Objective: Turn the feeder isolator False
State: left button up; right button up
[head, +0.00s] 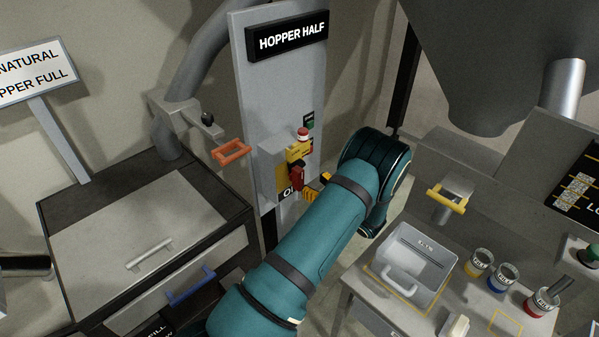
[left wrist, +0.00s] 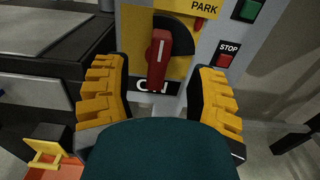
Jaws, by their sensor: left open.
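The feeder isolator is a red handle (head: 297,177) on a yellow plate, fixed to the grey panel below the HOPPER HALF sign. In the left wrist view the red handle (left wrist: 159,62) stands upright, its lower end over a partly covered label that seems to read ON. My left gripper (head: 316,189) is close in front of the panel, just right of the handle in the head view. In the left wrist view its yellow-padded fingers (left wrist: 159,92) are spread wide on either side of the handle, with no contact visible. My right gripper is not in view.
A red button (head: 303,134) sits above the isolator. The left wrist view shows a green button (left wrist: 247,10) and a red STOP button (left wrist: 225,60) right of it. An orange handle (head: 231,151) juts out left of the panel. A grey bin (head: 408,266) and several cans stand right.

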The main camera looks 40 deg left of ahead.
aim_at(302, 175)
pick_arm(q)
jog(key=a, duration=0.7)
jog(key=shift+w+a, duration=0.2)
jog(key=shift+w, duration=0.15)
grip_shut()
